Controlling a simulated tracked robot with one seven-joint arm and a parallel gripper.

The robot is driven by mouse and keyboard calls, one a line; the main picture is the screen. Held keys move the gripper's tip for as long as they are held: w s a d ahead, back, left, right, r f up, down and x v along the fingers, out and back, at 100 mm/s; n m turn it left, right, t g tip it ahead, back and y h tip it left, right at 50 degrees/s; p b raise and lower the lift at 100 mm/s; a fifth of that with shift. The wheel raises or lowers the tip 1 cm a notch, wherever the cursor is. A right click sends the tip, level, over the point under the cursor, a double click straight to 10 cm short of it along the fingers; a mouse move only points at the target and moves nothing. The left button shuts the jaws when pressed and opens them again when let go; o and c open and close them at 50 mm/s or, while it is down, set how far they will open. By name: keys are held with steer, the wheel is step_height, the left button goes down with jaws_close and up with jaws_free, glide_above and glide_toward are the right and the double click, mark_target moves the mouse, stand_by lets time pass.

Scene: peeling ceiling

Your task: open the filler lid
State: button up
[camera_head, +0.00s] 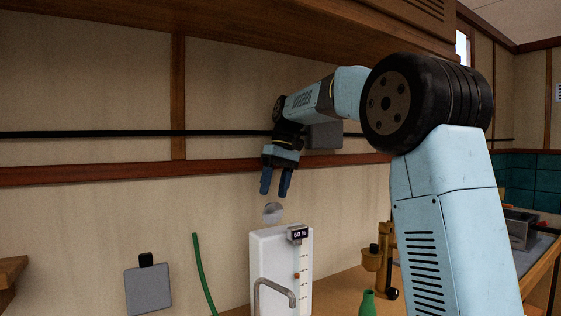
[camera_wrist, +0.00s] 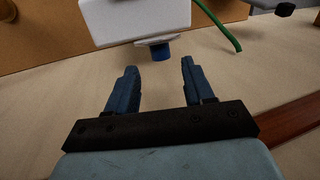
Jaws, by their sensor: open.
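The white appliance (camera_head: 266,262) has a tap, a small display and a level scale on its front. A round grey disc, seemingly the filler lid (camera_head: 273,212), shows just above its top edge, face toward the camera. In the wrist view, a thin pale plate (camera_wrist: 150,41) and a short blue cylinder (camera_wrist: 160,52) stick out from the white appliance (camera_wrist: 135,17). I cannot tell how they join. My gripper (camera_head: 275,190) points down above the disc, open and empty. In the wrist view its fingers (camera_wrist: 158,80) are apart, with the blue cylinder beyond the gap.
A green hose (camera_head: 204,272) rises left of the appliance, with a grey board (camera_head: 148,290) farther left. A brass device (camera_head: 373,260) and green bottle (camera_head: 368,303) stand to the right. A wooden cabinet (camera_head: 230,25) hangs above the arm. A dark rail (camera_head: 90,134) runs along the wall.

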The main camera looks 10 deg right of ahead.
steer(key=v, duration=0.9)
steer(key=shift+w, duration=0.1)
steer(key=shift+c, duration=0.2)
